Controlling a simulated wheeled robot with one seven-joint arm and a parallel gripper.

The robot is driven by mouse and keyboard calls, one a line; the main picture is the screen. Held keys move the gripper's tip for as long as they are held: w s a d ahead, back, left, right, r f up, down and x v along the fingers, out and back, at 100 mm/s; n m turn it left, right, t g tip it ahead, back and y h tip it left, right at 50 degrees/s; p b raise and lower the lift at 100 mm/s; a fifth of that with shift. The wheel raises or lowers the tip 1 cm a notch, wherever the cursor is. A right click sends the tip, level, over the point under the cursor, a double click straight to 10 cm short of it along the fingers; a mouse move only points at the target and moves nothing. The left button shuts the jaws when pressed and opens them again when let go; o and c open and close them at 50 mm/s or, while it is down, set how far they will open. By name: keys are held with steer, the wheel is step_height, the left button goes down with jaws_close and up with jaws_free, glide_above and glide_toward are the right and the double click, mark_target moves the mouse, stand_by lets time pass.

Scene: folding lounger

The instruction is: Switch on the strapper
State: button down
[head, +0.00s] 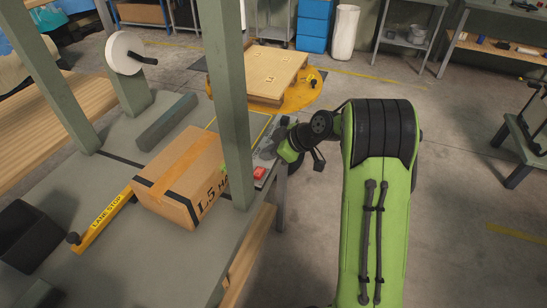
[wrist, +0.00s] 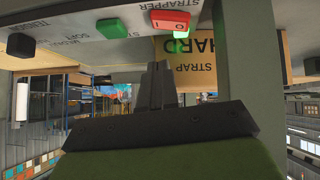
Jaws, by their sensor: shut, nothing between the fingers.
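The strapper's panel shows in the wrist view, which looks upside down, with the printed word STRAPPER on its pale face (wrist: 130,10). On it sits a red rocker switch (wrist: 168,20) marked O and I. It also shows red in the head view (head: 259,172), beside the green post. A green button (wrist: 107,28) and a black knob (wrist: 20,41) are on the same panel. My gripper (wrist: 157,70) is shut and empty, its fingertips close to the red switch in the picture; I cannot tell whether they touch. In the head view my gripper is largely hidden by my wrist.
A taped cardboard box (head: 178,170) lies on the grey bench (head: 110,240) left of the green post (head: 230,100). A yellow lane stop (head: 102,218) lies before it. A pallet on a yellow turntable (head: 290,97) stands behind.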

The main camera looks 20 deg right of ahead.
steer(key=w+d+p+v, duration=0.1)
steer(key=v, duration=0.8)
steer(key=shift+w+d+p, duration=0.25)
steer(key=shift+p, duration=0.05)
steer(key=shift+f, duration=0.1)
steer(key=s+a+r+m+h+p, duration=0.3)
steer(key=s+a+r+m+p, duration=0.3)
steer(key=s+r, duration=0.65)
steer(key=s+r+m+h+p, duration=0.2)
steer(key=s+m, duration=0.3)
steer(key=s, duration=1.2)
steer(key=shift+s+d+g+h, duration=0.2)
steer(key=shift+g+h, duration=0.1)
steer(key=shift+h, duration=0.6)
